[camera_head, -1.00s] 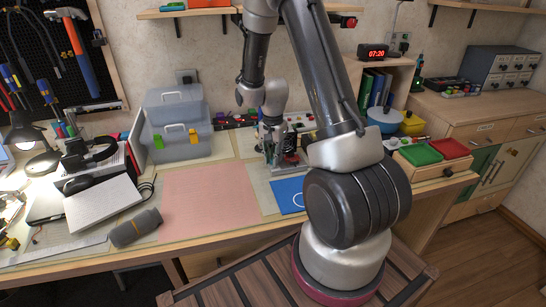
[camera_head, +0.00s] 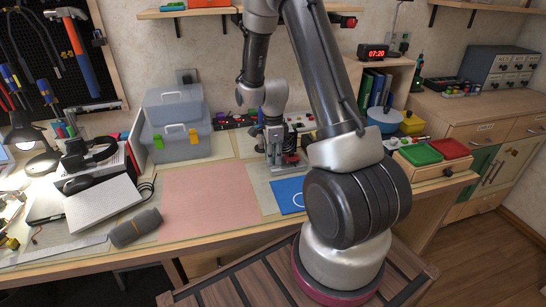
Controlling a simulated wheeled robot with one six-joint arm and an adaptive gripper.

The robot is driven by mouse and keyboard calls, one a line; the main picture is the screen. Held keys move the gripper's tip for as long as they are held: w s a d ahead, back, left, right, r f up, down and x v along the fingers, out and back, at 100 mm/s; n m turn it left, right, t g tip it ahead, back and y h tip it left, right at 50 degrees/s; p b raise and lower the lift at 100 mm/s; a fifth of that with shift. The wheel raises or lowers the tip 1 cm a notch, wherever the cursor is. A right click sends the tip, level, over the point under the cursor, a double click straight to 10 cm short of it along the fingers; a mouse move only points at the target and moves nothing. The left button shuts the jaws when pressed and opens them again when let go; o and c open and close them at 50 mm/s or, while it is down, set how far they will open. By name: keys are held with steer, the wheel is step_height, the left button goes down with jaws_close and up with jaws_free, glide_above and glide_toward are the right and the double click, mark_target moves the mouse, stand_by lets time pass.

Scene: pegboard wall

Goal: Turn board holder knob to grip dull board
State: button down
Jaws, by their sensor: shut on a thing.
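My gripper (camera_head: 273,158) points down at the back middle of the workbench, behind the blue mat. It is shut on a small part at the board holder (camera_head: 291,162), which shows as a small grey and red device on the bench. The part between the fingers is too small to make out; it lies where the holder's knob would be. The dull board cannot be told apart from the holder at this size. My arm hides part of the area to the right.
A blue mat (camera_head: 288,194) with a white ring lies in front of the holder. A pink mat (camera_head: 208,202) lies left of it, bare. A grey toolbox (camera_head: 176,125) stands behind. Green (camera_head: 420,153) and red (camera_head: 450,148) trays sit at the right.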

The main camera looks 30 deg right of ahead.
steer(key=shift+m, duration=1)
steer(key=c, duration=1.3)
jaws_free()
step_height(320, 180, up, 12)
